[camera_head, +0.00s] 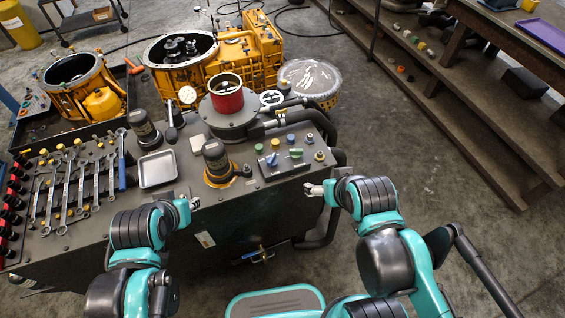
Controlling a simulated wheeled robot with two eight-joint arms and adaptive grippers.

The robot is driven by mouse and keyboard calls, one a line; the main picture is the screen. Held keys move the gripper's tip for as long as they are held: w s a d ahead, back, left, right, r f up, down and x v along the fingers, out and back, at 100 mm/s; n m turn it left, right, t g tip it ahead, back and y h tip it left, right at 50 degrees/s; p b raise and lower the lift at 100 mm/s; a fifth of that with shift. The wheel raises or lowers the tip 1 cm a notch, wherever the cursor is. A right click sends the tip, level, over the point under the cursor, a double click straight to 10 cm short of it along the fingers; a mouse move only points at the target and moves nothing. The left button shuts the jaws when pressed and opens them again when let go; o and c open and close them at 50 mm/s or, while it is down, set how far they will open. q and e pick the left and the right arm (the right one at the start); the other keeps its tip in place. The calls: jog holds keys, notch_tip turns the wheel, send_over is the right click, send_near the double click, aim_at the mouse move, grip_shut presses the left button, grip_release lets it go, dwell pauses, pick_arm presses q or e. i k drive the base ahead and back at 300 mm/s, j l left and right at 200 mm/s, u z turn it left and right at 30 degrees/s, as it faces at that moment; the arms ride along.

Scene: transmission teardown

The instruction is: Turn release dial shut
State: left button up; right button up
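A dark control panel (295,170) is on the top right of the machine bench. It carries a blue knob (271,160), a green knob (296,153), a black lever and several small coloured buttons. None is clearly marked as the release dial, and its setting cannot be read. My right gripper (306,188) is in front of the panel's lower right edge, apart from the knobs and with nothing seen in it. My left gripper (195,203) is at the bench's front edge, below the black cylinder on a yellow base (217,165). Both fingertips are too small to judge.
A metal tray (157,169) and several wrenches (82,185) lie to the left. Thick black hoses (322,122) curve around the right side.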

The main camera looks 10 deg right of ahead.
aim_at(295, 154)
jog(key=i+l, duration=0.1)
jog(key=l, duration=0.3)
jog(key=i+l+z, duration=0.1)
jog(key=l, duration=0.3)
jog(key=i+l, duration=0.15)
jog(key=l, duration=0.25)
